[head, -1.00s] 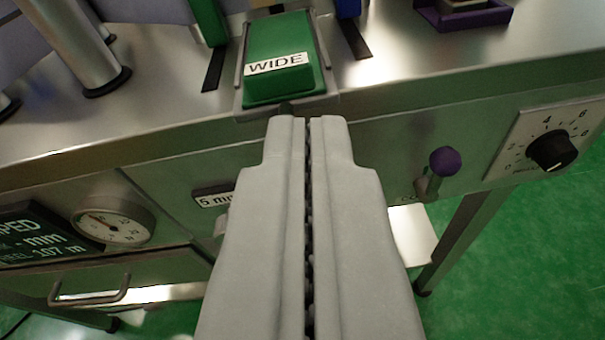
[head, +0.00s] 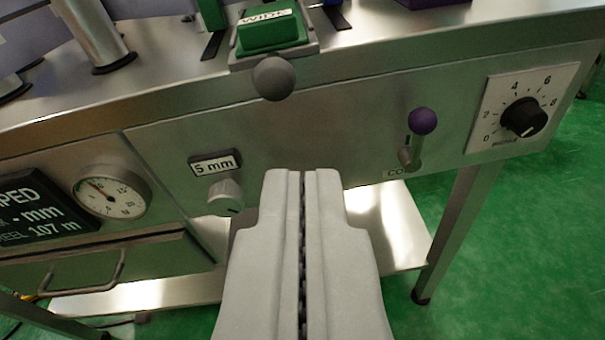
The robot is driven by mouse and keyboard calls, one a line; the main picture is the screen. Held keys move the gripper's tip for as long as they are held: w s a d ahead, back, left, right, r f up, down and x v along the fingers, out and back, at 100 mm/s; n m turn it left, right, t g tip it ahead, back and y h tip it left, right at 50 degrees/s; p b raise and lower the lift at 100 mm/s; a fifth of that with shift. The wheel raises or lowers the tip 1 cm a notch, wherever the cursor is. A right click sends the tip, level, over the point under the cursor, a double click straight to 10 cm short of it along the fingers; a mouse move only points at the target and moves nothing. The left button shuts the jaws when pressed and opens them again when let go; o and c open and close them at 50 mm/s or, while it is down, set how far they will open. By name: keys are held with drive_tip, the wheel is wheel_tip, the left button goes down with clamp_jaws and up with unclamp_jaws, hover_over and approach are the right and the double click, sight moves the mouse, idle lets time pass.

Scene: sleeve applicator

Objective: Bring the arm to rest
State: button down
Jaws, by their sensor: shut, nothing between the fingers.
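My gripper (head: 303,172) is shut and empty, its two pale grey fingers side by side at the bottom middle of the head view. Its tips show against the lower edge of the machine's steel front panel (head: 330,135). It touches nothing that I can see. The tips lie below a round grey knob (head: 273,78) and a green block marked WIDE (head: 270,32), and to the right of a small grey dial (head: 226,196) under a "5 mm" label.
A purple-tipped lever (head: 422,121) and a black numbered dial (head: 523,117) stand on the panel at right. A round gauge (head: 112,197), a dark display (head: 38,216) and a drawer handle (head: 85,284) are at left. Green floor (head: 520,240) is open at lower right.

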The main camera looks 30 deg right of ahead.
drive_tip(key=s+a+r+n+t+y, duration=0.2)
drive_tip(key=s+a+r, duration=0.1)
drive_tip(key=a+r, duration=0.55)
drive_tip(key=s+a+r+n+t+y, duration=0.1)
drive_tip(key=s+a+r+n+y, duration=0.15)
drive_tip(key=a+r, duration=0.6)
drive_tip(key=s+a+r+n+y, duration=0.2)
drive_tip(key=s+a+r, duration=0.3)
drive_tip(key=s+a, duration=0.1)
drive_tip(key=s+a+r+n+t+y, duration=0.1)
drive_tip(key=s+a+r+n+y, duration=0.1)
drive_tip(key=s+a+r, duration=0.4)
drive_tip(key=s, duration=0.3)
drive_tip(key=shift+s+a, duration=0.15)
drive_tip(key=shift+s, duration=0.15)
